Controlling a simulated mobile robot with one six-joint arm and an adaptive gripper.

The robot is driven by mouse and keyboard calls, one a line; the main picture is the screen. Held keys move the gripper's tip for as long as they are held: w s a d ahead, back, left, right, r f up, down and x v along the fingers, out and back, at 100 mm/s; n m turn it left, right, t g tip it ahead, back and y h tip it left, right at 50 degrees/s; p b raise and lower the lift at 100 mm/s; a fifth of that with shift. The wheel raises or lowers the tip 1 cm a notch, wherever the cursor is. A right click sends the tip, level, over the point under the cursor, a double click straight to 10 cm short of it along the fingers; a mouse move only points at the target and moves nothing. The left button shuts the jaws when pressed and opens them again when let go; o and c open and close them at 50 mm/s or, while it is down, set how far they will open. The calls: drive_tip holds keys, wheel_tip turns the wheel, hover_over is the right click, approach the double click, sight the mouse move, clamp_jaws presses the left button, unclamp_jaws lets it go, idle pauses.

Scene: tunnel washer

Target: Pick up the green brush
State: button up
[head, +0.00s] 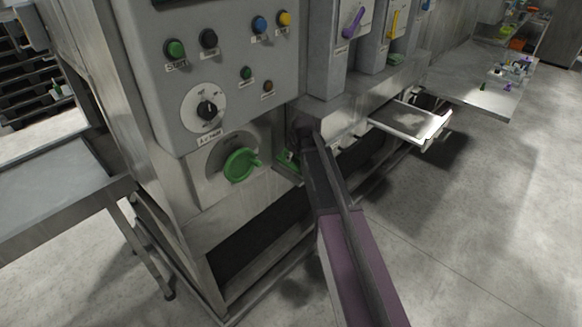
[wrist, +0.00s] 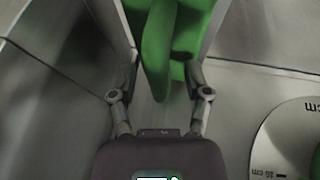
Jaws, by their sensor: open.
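A green object, which looks like the green brush (wrist: 168,38), fills the top middle of the wrist view. Its tapered lower end hangs down between the fingers of my gripper (wrist: 162,75). The fingers stand apart on either side of it, and I cannot tell whether they touch it. In the head view a small part of the green brush (head: 287,158) shows beside the end of my arm, low on the machine. My arm hides the rest, and the fingers are hard to make out there.
A green handle (head: 240,164) on a round scale plate sits just left; the plate (wrist: 287,143) is at the wrist view's right edge. Above is a control panel (head: 222,62) with buttons. A metal tray (head: 412,120) juts out at right. Floor at right is clear.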

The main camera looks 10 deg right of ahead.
idle(0.4)
clamp_jaws()
drive_tip(key=shift+r, duration=0.2)
wheel_tip(320, 180, up, 3)
drive_tip(key=p, duration=0.3)
drive_tip(key=shift+f, duration=0.1)
drive_tip(key=s+d+r+p, duration=0.2)
drive_tip(key=s+d, duration=0.7)
drive_tip(key=s, duration=0.4)
drive_tip(key=shift+d, duration=0.2)
